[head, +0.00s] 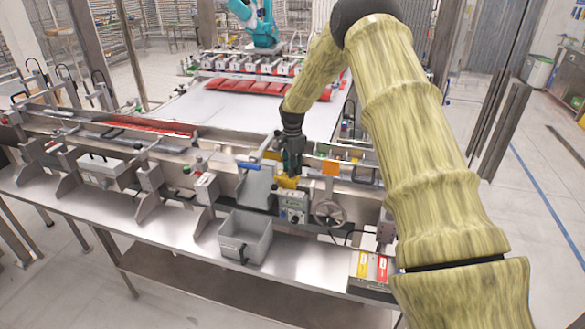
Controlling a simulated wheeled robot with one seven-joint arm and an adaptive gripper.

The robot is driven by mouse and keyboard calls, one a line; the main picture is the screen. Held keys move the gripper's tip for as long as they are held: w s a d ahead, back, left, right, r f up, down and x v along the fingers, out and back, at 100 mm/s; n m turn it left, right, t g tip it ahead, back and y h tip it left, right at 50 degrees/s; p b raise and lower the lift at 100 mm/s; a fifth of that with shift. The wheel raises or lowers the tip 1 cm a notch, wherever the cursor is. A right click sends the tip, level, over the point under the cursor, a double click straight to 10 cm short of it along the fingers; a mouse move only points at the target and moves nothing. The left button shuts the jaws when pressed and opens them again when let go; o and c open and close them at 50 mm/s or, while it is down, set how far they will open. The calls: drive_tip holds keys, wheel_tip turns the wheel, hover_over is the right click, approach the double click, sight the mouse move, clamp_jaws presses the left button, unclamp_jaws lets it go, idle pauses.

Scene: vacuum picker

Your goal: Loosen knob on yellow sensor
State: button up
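A small yellow part (286,183), which looks like the yellow sensor, sits on the machine's front rail just above a grey control box. My gripper (291,172) points down directly over the yellow part, close to it or touching it; I cannot tell which. The gripper is dark and small here, and its fingertips blend into the parts behind. Whether the fingers are open or shut does not show. The knob cannot be made out; it may be hidden by the gripper or too small to see.
A grey control box (292,207) and a handwheel (328,213) are below the gripper. An orange part (330,168) stands right of it. Metal brackets (150,176) line the rail. A teal robot arm (262,25) stands behind.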

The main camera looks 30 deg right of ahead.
drive_tip(key=shift+c, duration=1.4)
